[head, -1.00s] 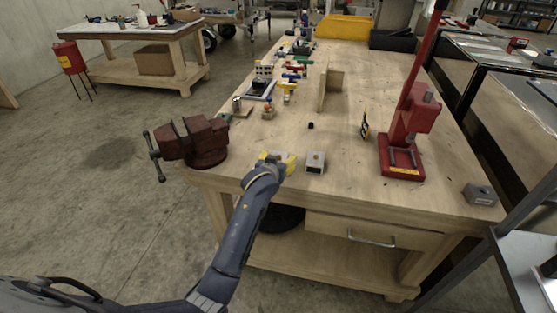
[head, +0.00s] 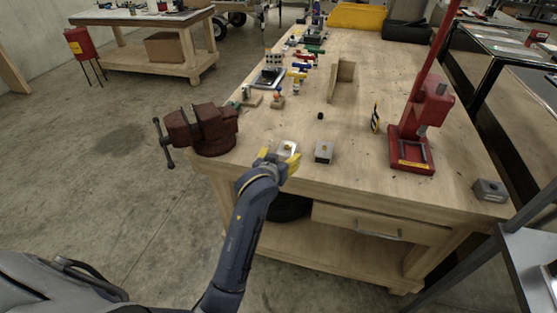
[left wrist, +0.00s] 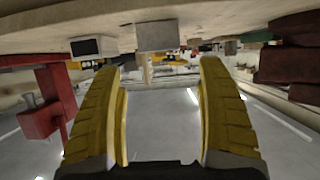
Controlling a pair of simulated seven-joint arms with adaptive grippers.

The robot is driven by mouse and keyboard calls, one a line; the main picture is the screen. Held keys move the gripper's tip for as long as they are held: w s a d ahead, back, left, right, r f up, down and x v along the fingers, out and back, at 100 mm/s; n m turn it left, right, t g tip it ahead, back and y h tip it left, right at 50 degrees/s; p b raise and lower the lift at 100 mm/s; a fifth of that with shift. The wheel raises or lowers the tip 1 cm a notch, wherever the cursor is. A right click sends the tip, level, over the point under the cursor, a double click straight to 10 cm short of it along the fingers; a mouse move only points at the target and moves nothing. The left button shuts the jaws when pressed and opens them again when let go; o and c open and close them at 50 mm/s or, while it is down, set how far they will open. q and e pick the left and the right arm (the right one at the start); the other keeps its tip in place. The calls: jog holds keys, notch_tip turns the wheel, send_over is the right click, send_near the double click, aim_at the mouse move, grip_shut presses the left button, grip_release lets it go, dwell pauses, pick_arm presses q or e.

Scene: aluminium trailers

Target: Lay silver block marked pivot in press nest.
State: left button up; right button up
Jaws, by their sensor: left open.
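A silver block (head: 288,147) lies near the front edge of the bench, just beyond my left gripper (head: 281,163). A second silver block (head: 324,153) lies to its right, and a third (head: 490,190) sits at the bench's right corner. I cannot read which is marked pivot. My left gripper is open and empty. In the left wrist view, its yellow fingers (left wrist: 163,110) are apart, with one block (left wrist: 155,36) ahead of the gap and another (left wrist: 92,46) to the left; that view appears upside down. The red press (head: 415,135) stands at right, its nest area low in its base. My right gripper is not in view.
A dark red vise (head: 205,130) is clamped at the bench's left edge. A yellow-black sign (head: 375,118) stands left of the press. A wooden bracket (head: 341,82) and several small coloured parts lie farther back. Bench top between blocks and press is mostly clear.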

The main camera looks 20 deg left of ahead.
aim_at(286, 149)
pick_arm(q)
jog(key=shift+o, duration=0.7)
jog(key=shift+v, duration=1.25)
jog(key=shift+w, duration=0.1)
jog(key=x, duration=1.2)
jog(key=shift+f, duration=0.1)
jog(key=c, duration=1.5)
jog(key=shift+c, duration=0.6)
jog(key=shift+r, duration=0.2)
